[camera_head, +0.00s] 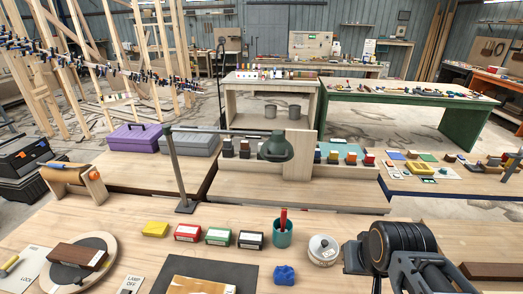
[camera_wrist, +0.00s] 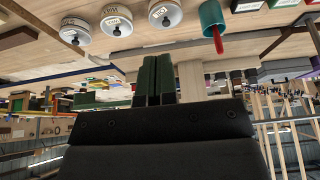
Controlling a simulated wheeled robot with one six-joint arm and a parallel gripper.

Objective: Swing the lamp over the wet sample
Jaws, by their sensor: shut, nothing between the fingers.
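The lamp has a green shade (camera_head: 276,148) on a thin horizontal arm. Its dark upright post (camera_head: 178,165) stands on a square base on the near bench. The shade hangs toward the bench's back edge, away from the blocks at front left. A dark brown block (camera_head: 79,256) lies on a round board at left. A pale wooden piece (camera_head: 200,286) lies on a dark mat at the bottom edge, partly cut off. I cannot tell which is the wet sample. My gripper (camera_wrist: 157,62) is shut and empty, its fingers together in the wrist view, well right of the lamp.
Yellow, red, green and black boxes (camera_head: 219,236) line the bench, with a teal cup (camera_head: 283,233) and a white tin (camera_head: 323,250) to their right. A blue lump (camera_head: 285,275) sits beside the mat.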

